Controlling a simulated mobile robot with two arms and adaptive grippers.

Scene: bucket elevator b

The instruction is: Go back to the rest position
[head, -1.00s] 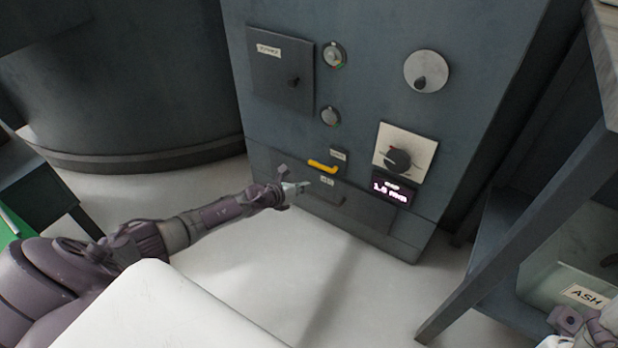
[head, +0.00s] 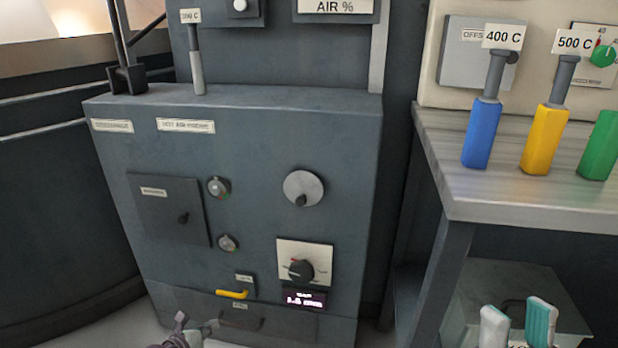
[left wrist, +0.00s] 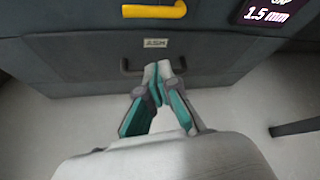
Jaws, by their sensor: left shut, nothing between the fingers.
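My left gripper (head: 208,328) is at the bottom edge of the head view, in front of the ash drawer (head: 195,309) of the grey cabinet. The left wrist view shows its teal-padded fingers (left wrist: 158,82) together at the tips, with nothing between them. They overlap the dark drawer handle (left wrist: 128,66) in that picture; I cannot tell whether they touch it. My right gripper (head: 516,322) shows at the lower right, its two fingertips apart and empty. It is in front of a grey bin under the bench.
A yellow handle (head: 232,294) sits above the drawer, beside a dial (head: 301,270) and a display reading 1.5 mm in the wrist view. The bench (head: 530,190) at right holds blue (head: 481,135), yellow (head: 545,140) and green (head: 602,146) handled tools.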

